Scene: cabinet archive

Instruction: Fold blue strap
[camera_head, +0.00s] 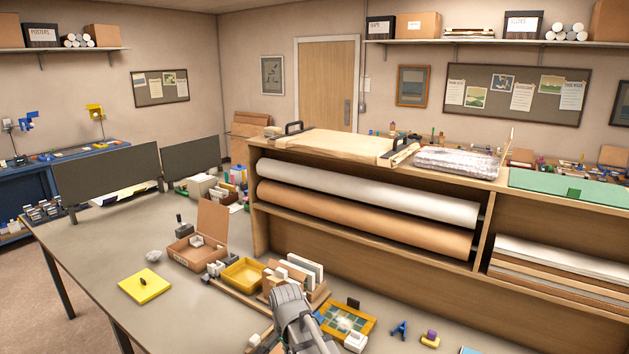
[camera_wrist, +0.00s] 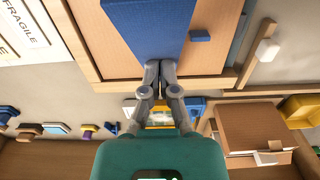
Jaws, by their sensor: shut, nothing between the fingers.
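In the wrist view, a wide flat blue strap (camera_wrist: 148,28) runs up out of the top of the picture. It lies over a light brown panel (camera_wrist: 100,40) with pale wooden edges. My gripper (camera_wrist: 160,66) is shut and empty, with its fingertips together at the strap's near end. I cannot tell whether they touch it. A small separate blue piece (camera_wrist: 201,36) lies on the panel to the right of the strap. In the head view, my arm reaches in at the bottom, and I cannot make out the strap or the fingertips.
White sheets marked FRAGILE (camera_wrist: 28,30) lie left of the panel. A cardboard box (camera_wrist: 255,125) and a yellow tray (camera_wrist: 299,110) are at the lower right. In the head view, a yellow pad (camera_head: 145,286) lies on the grey table (camera_head: 200,325), with free room around it.

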